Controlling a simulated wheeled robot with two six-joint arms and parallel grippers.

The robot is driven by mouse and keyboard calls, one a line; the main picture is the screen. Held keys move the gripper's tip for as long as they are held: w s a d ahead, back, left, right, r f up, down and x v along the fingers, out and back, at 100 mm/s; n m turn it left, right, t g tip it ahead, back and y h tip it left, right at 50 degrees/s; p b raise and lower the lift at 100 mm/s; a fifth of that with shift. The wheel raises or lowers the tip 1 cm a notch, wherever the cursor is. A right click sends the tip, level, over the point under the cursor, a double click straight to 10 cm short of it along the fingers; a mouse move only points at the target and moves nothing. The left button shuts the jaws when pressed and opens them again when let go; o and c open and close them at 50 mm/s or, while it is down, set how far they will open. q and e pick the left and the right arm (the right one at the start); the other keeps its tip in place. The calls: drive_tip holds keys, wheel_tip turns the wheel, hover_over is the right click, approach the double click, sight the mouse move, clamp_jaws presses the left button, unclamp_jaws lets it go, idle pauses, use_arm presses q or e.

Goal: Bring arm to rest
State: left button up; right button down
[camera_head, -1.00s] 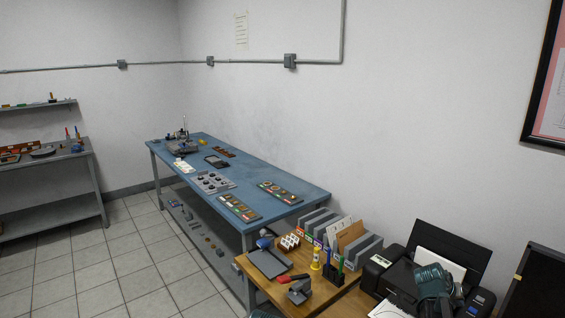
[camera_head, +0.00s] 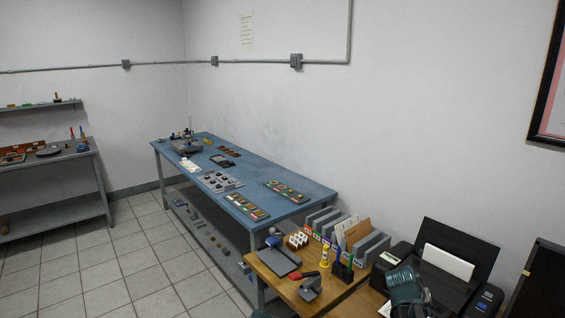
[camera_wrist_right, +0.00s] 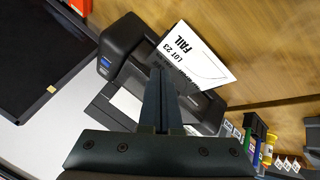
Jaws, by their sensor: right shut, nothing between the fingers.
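My right gripper (camera_wrist_right: 160,78) points forward in the right wrist view, its two dark fingers together with nothing between them. It hangs above the black printer (camera_wrist_right: 125,45), whose sheet (camera_wrist_right: 190,55) reads "LOT 23 FAIL". In the head view my teal right arm end (camera_head: 403,286) shows at the lower right, in front of the printer's left part. Its fingertips cannot be made out there.
A wooden desk (camera_head: 318,301) carries file holders (camera_head: 372,246), a grey tray (camera_head: 278,262) and small tools beside the printer. A blue workbench (camera_head: 262,177) with several panels stands beyond. A dark panel (camera_head: 540,290) is at the right edge. Tiled floor is free at left.

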drive_tip(key=s+a+f+n+g+y, duration=0.1)
drive_tip(key=s+a+n+y, duration=0.1)
drive_tip(key=s+a, duration=0.4)
drive_tip(key=s+a+f+n+g+y, duration=0.1)
drive_tip(key=s+a, duration=0.5)
drive_tip(key=a, duration=1.1)
drive_tip(key=s+a+f+n+g+y, duration=0.1)
drive_tip(key=s+a+n, duration=0.3)
drive_tip(key=a, duration=0.8)
drive_tip(key=s+f+y, duration=0.1)
drive_tip(key=s, duration=0.1)
drive_tip(key=shift+s+a+f+y, duration=0.2)
drive_tip(key=shift+s+a+y, duration=0.1)
drive_tip(key=shift+s, duration=0.1)
